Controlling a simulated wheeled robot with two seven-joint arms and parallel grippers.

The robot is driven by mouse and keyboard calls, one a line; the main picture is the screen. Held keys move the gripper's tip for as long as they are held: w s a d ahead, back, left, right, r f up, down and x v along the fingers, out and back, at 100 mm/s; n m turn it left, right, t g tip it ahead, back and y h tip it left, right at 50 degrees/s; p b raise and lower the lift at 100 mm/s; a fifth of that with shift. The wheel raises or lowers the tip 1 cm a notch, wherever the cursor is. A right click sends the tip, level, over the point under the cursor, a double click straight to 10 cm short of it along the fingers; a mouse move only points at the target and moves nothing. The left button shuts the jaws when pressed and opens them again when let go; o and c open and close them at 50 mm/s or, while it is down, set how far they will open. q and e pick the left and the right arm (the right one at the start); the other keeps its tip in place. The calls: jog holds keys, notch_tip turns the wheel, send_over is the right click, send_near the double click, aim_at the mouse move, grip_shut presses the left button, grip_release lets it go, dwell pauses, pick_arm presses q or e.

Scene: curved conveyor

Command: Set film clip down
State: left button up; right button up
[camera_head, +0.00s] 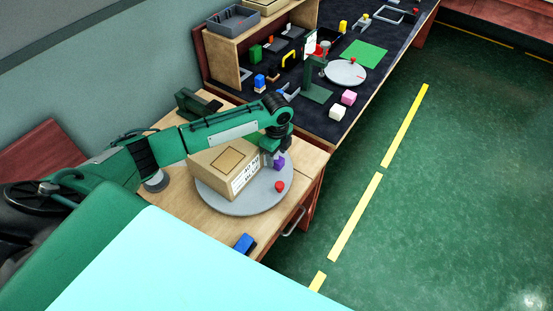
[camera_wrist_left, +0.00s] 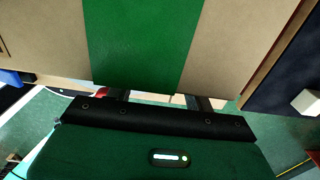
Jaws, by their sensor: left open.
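My left gripper (camera_head: 270,159) is open, low beside the right end of a cardboard box (camera_head: 221,178) on a round grey turntable (camera_head: 206,196). A small purple piece (camera_head: 279,163) is right by its fingers; I cannot tell whether they touch, or whether it is the film clip. In the left wrist view the two fingers (camera_wrist_left: 160,98) stand apart, and no held thing shows between them. A tan surface with a wide green band (camera_wrist_left: 136,42) fills the upper part there. My right gripper is not in view.
A red knob (camera_head: 279,186) is on the turntable. A blue block (camera_head: 244,243) lies near the table's front edge. On the dark bench behind are a green stand (camera_head: 317,92), a white cube (camera_head: 337,112), a pink cube (camera_head: 348,97) and a green mat (camera_head: 364,54).

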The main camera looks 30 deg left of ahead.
aim_at(277, 158)
pick_arm(q)
notch_tip(277, 158, up, 9)
jog(key=shift+b, duration=0.45)
